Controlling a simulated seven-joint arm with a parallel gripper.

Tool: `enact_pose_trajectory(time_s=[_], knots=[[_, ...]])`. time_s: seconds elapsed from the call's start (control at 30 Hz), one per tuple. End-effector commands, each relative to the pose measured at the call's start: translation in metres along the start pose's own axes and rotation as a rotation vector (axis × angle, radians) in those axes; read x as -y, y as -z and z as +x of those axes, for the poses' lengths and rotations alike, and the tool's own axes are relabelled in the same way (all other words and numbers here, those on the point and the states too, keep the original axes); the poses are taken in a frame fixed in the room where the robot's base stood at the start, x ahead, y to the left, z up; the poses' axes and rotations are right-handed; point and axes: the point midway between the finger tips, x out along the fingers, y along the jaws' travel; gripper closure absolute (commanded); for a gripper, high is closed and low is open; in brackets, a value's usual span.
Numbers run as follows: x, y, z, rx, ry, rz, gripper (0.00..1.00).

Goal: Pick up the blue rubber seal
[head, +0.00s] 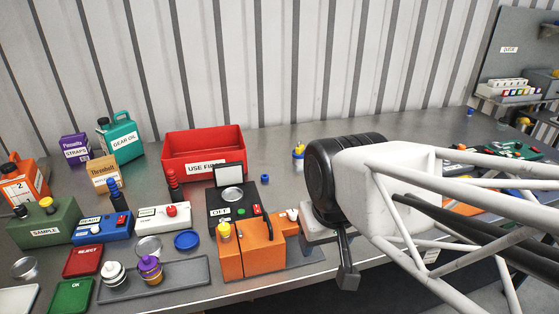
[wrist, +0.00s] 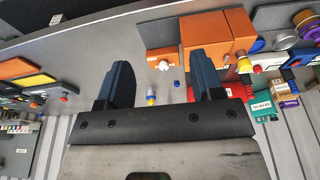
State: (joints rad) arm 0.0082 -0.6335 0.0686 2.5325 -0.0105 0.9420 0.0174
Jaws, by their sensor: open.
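A small blue ring-like piece, which looks like the blue rubber seal (head: 265,179), lies on the grey bench to the right of the black device. In the wrist view the seal (wrist: 177,84) shows as a small blue spot between my fingers in the picture, beyond them on the bench. My gripper (wrist: 163,82) is open with nothing between its two dark blue fingers. In the head view my gripper (head: 347,275) hangs to the right of the seal, near the bench's front edge, with only one finger clear to see.
A small blue-and-yellow bottle (head: 298,157) stands behind and right of the seal. An orange block (head: 240,257) with a white knob (head: 292,214) is in front. The black device (head: 222,208) is to the left, the red bin (head: 202,165) behind left. Bench around the seal is bare.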

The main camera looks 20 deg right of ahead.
Motion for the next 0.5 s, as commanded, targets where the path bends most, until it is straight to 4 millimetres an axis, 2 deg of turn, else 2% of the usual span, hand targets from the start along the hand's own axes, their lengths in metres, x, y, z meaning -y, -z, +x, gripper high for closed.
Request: enact_pose_trajectory(time_s=[0.27,0.5], knots=[[-0.001,0.004,0.0,0.002,-0.001,0.012,0.39],[-0.008,0.032,0.0,0.017,-0.006,0.108,0.39]])
